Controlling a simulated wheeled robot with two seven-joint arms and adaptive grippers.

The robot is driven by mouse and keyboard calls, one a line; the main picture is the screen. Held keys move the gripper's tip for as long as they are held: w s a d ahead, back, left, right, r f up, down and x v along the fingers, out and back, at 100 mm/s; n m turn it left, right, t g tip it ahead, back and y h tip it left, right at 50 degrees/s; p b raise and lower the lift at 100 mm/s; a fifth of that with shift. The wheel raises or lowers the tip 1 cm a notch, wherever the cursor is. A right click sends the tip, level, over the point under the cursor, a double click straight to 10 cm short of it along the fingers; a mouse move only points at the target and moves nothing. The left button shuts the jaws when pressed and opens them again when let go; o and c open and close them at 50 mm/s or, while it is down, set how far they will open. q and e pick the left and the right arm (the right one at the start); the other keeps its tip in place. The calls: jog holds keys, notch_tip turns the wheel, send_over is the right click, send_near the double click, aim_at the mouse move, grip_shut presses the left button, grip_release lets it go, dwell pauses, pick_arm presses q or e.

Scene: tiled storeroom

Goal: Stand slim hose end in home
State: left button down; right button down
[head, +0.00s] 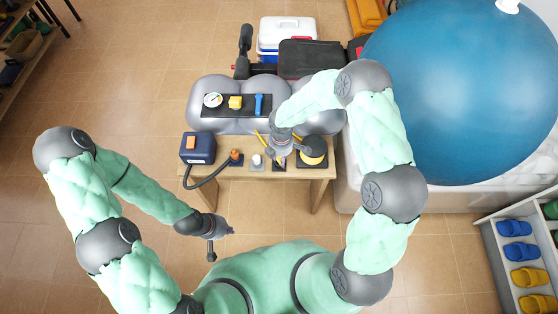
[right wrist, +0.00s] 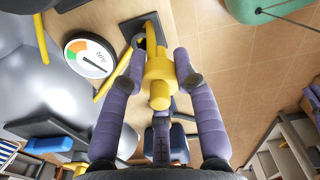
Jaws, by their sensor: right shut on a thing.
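The slim hose end, a yellow stepped piece (right wrist: 160,80), sits between the fingertips of my right gripper (right wrist: 159,68), which is shut on it. The head view shows this gripper (head: 282,149) over the front right of the small wooden table. Beyond the hose end in the wrist view is a dark square plate (right wrist: 150,25) with a ringed part, which may be the home. The fingers and yellow piece partly hide it, and I cannot tell whether they touch. My left gripper (head: 213,240) hangs empty left of my body; its jaw opening is unclear.
On the table (head: 319,173) are a blue box (head: 198,148) with a black hose, an orange-topped piece (head: 236,156) and a white peg (head: 257,159). A black-and-yellow round thing (head: 313,148) stands right of the gripper. An AIR dial (right wrist: 88,57) and yellow hose (right wrist: 108,79) lie close by.

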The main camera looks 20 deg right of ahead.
aim_at(279, 159)
jog(key=w+f+b, duration=0.1)
jog(key=w+f, duration=0.1)
jog(key=f, duration=0.1)
jog(key=shift+w+f, duration=0.1)
jog(key=shift+w, duration=0.25)
notch_tip(279, 159, down, 3)
jog(key=shift+f+b, duration=0.1)
jog(key=shift+b, duration=0.9)
jog(key=c, duration=0.9)
grip_release()
jog(key=shift+c, duration=0.2)
